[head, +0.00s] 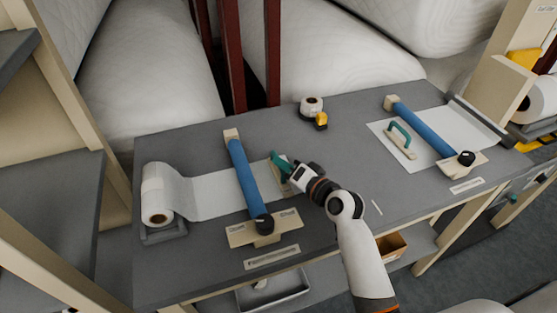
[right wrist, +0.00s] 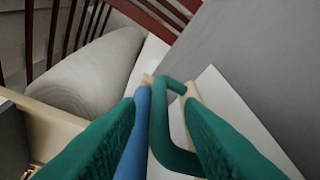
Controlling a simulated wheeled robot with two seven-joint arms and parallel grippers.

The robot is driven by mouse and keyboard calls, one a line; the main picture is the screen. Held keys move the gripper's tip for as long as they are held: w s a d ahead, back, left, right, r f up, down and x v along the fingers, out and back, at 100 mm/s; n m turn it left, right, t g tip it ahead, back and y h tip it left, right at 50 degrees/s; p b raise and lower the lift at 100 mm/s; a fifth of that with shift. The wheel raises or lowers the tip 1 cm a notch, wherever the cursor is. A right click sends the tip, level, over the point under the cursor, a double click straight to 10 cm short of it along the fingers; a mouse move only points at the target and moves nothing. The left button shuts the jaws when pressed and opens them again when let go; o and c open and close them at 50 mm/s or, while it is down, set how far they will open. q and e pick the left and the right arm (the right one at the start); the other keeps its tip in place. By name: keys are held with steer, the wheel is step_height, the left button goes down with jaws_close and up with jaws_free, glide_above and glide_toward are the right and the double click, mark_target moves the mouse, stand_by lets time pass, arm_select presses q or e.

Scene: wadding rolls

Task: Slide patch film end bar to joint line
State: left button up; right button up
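A white film roll (head: 158,203) sits in a grey cradle at the left, and its film (head: 212,194) runs right across the table under a blue bar (head: 245,174). The patch film end bar with its teal handle (head: 277,158) is at the film's right end, partly hidden by my right gripper (head: 282,166). In the right wrist view the looped handle (right wrist: 172,130) shows between my two green fingers (right wrist: 158,110). They stand apart, on either side of it; contact cannot be told. The blue bar (right wrist: 133,135) lies just left of the handle. My left gripper is out of view.
A second sheet (head: 455,125) with a blue bar (head: 425,126) and a teal handle (head: 400,137) lies at the right. A tape roll (head: 311,106) and a yellow item (head: 321,120) stand at the back middle. The grey table (head: 355,150) is clear between the two stations.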

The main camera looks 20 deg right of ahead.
steer(key=shift+x, duration=0.8)
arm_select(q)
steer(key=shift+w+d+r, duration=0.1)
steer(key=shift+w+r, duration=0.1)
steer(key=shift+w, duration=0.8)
arm_select(e)
steer(key=shift+w+a+f, duration=0.15)
steer(key=shift+w+a, duration=0.05)
steer(key=shift+w, duration=0.45)
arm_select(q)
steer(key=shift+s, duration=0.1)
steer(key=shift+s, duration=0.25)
arm_select(e)
jaws_close()
